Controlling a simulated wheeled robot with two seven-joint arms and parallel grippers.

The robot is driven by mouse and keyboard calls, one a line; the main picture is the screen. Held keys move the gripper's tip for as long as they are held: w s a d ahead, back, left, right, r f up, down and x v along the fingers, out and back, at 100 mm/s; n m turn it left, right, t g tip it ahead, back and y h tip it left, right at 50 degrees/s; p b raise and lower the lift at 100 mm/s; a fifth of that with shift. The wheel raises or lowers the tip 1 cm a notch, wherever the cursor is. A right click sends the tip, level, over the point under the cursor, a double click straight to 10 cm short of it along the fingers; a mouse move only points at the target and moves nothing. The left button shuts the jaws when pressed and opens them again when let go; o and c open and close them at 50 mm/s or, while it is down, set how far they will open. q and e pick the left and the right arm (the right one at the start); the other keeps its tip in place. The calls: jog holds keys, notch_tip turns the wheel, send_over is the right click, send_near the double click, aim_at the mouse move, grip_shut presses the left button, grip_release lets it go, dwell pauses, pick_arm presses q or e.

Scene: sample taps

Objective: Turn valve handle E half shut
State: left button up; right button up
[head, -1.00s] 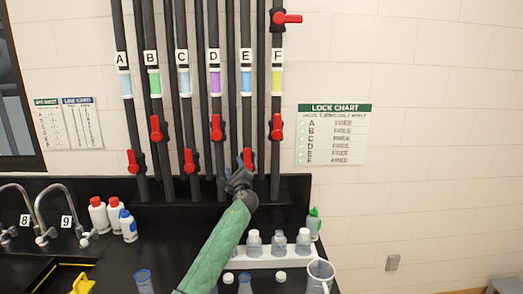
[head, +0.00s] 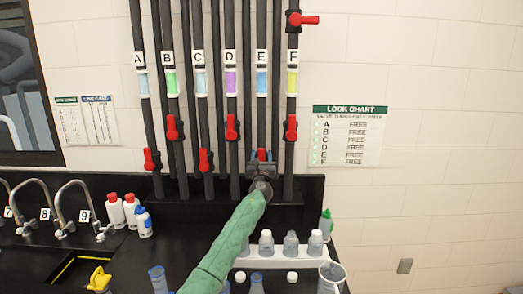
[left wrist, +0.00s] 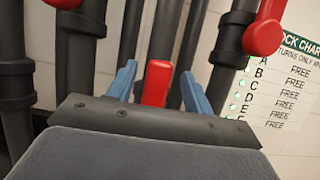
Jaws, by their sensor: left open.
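The pipe marked E (head: 262,110) has a white letter tag and a light blue band. Its red valve handle E (left wrist: 157,82) stands upright between the two blue fingers of my left gripper (left wrist: 159,87) in the left wrist view. The fingers are open, one on each side, with a visible gap to the handle. In the head view my left gripper (head: 261,158) covers the lower part of pipe E and hides most or all of that handle. My right gripper is not in view.
Handle F (head: 291,128) is close on the right, handle D (head: 231,127) on the left; both point along their pipes. The lock chart (head: 347,137) lists several valves as FREE. A white rack of bottles (head: 274,257) and a beaker (head: 331,277) stand below my left arm.

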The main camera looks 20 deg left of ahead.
pick_arm(q)
jog(key=shift+x, duration=1.4)
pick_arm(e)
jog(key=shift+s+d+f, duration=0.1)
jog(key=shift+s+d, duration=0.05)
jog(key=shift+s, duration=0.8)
pick_arm(q)
grip_shut()
jog(key=shift+a, duration=0.1)
